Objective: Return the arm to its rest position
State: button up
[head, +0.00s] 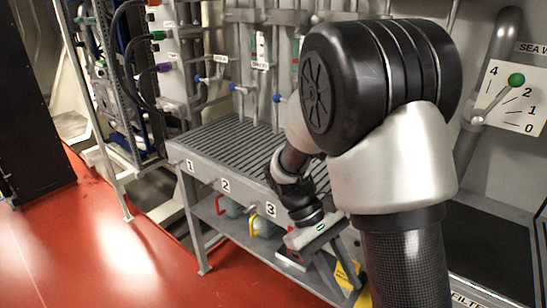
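My arm fills the right half of the head view, with a large black and silver joint high up and a dark patterned link below it. The arm bends down to my gripper (316,236), which hangs at the front right of the grey bench (190,143), near the label 3. The gripper's body is pale grey with a dark wrist above it.
A lever with a green knob (516,80) stands at the right by a numbered plate (512,99). Pipes and cables line the back wall. Red floor (110,250) is clear at the left front.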

jog(key=s+r+m+t+y+p, duration=0.2)
jog(key=r+t+p, duration=0.2)
jog(key=r+p, duration=0.4)
jog(key=s+r+m+t+y+p, duration=0.1)
jog(key=r+p, duration=0.7)
jog(key=r, duration=1.2)
jog(key=s+r+m+t+y+p, duration=0.2)
jog(key=r+t+p, duration=0.4)
jog(key=r, duration=0.8)
jog(key=m+y+p, duration=0.1)
jog(key=p, duration=0.1)
jog(key=shift+s+a+m+t+p, duration=0.15)
jog(key=shift+s+m+t+p, duration=0.15)
jog(key=shift+p, duration=0.05)
jog(key=shift+f, duration=0.1)
